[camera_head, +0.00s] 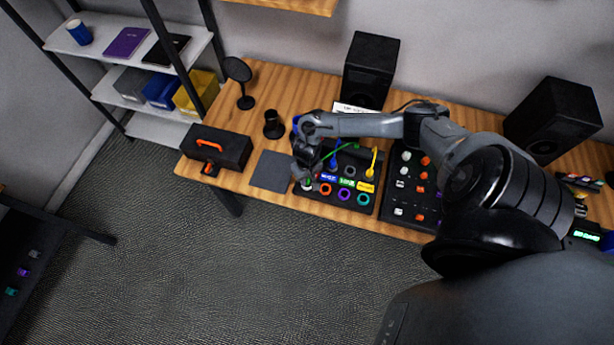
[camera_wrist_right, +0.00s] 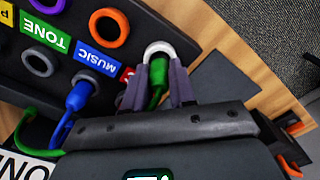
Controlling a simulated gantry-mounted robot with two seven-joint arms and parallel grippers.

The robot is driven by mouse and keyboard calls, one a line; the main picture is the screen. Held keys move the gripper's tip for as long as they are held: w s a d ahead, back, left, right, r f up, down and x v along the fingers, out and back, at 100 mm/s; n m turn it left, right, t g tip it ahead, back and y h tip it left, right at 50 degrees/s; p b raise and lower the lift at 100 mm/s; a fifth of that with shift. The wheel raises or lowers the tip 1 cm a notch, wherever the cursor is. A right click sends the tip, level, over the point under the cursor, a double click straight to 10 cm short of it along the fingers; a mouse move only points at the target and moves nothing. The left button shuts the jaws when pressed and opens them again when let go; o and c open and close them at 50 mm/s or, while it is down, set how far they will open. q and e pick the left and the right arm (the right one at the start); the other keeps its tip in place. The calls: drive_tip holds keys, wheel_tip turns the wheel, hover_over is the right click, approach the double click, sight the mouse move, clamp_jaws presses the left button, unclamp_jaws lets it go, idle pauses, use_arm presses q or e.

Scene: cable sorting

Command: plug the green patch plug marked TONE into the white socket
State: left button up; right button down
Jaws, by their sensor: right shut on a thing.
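My right gripper (camera_head: 306,182) is over the left end of the black patch panel (camera_head: 343,208). In the right wrist view its two fingers (camera_wrist_right: 160,88) are shut on the green plug (camera_wrist_right: 157,76). The plug's front end is at the white socket (camera_wrist_right: 160,47), within its ring as seen here; how deep it sits cannot be told. The green TONE label (camera_wrist_right: 45,38) is on the panel, beside an empty grey socket (camera_wrist_right: 40,62). A green cable (camera_head: 346,146) arches behind the panel. My left gripper is not in view.
A blue plug (camera_wrist_right: 78,98) sits by the MUSIC label (camera_wrist_right: 98,58), and a yellow plug (camera_head: 373,162) stands farther right. Orange, purple and teal sockets line the panel's front. A button box (camera_head: 412,190) stands right of the panel; a grey mat (camera_head: 271,171) lies left.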

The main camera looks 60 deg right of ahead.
drive_tip(key=shift+f, duration=0.1)
drive_tip(key=shift+f+p, duration=0.3)
idle(0.7)
drive_tip(key=shift+c, duration=1.9)
unclamp_jaws()
drive_tip(key=shift+r, duration=0.15)
drive_tip(key=shift+r+p, duration=0.15)
drive_tip(key=shift+p, duration=0.15)
wheel_tip(320, 180, up, 4)
drive_tip(key=p, duration=0.5)
drive_tip(key=shift+r+p, duration=1.25)
drive_tip(key=shift+p, duration=0.6)
